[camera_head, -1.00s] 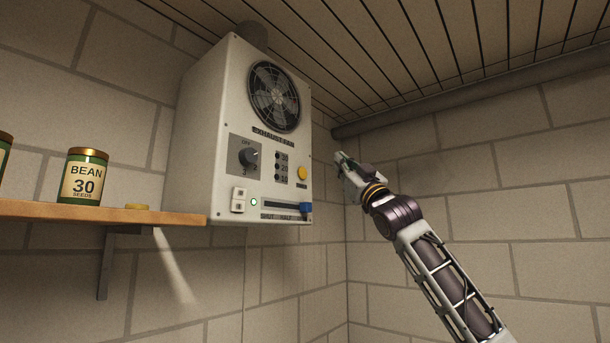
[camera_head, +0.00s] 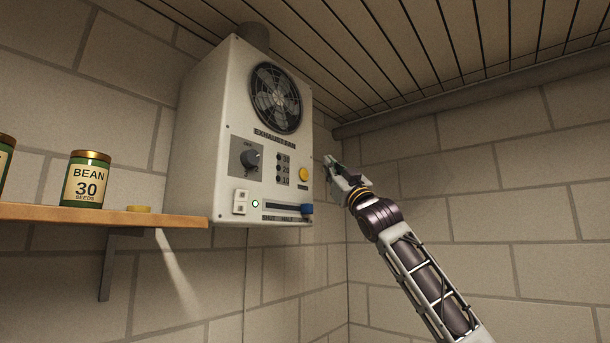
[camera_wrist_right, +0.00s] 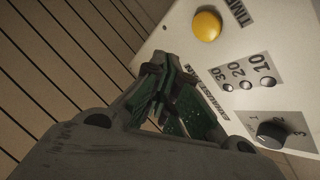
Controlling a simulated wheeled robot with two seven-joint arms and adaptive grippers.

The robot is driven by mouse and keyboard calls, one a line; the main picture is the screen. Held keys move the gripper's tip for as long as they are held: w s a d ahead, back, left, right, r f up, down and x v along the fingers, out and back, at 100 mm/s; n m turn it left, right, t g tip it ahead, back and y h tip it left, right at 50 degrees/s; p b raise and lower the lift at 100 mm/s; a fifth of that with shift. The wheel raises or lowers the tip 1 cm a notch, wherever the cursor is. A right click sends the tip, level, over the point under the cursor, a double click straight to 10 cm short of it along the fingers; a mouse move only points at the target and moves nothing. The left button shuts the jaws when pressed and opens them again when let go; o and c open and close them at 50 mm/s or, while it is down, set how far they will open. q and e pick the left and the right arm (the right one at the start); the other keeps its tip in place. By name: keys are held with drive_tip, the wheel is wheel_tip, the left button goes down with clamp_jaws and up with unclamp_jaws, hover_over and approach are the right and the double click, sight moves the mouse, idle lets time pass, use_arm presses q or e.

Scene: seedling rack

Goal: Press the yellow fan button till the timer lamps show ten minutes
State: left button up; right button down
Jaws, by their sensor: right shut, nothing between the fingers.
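The exhaust fan box (camera_head: 215,165) hangs on the wall with a round grille on its front. Its yellow button (camera_head: 304,174) sits at the right of the panel; it also shows large in the right wrist view (camera_wrist_right: 207,26). The timer lamps (camera_head: 279,169), marked 30, 20 and 10, look dark in both views; they also show in the right wrist view (camera_wrist_right: 246,85). My right gripper (camera_head: 330,161) is shut and empty, just right of the box and apart from the button. In the wrist view its fingers (camera_wrist_right: 160,85) are together. My left gripper is out of view.
A wooden shelf (camera_head: 60,213) holds a bean tin (camera_head: 87,180).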

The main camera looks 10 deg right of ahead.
sight(304, 175)
drive_tip(key=shift+w+a+p, duration=0.5)
drive_tip(key=shift+w+a, duration=0.3)
drive_tip(key=shift+w, duration=0.2)
drive_tip(key=shift+w+a+p, duration=0.5)
drive_tip(key=shift+w+a, duration=0.25)
drive_tip(key=shift+w, duration=0.25)
drive_tip(key=shift+w+a+p, duration=0.55)
drive_tip(key=shift+w+p, duration=0.1)
drive_tip(key=shift+p, duration=0.15)
idle(1.5)
drive_tip(key=shift+s+d, duration=0.2)
idle(0.3)
drive_tip(key=shift+s+d, duration=0.3)
drive_tip(key=shift+s, duration=0.1)
idle(0.4)
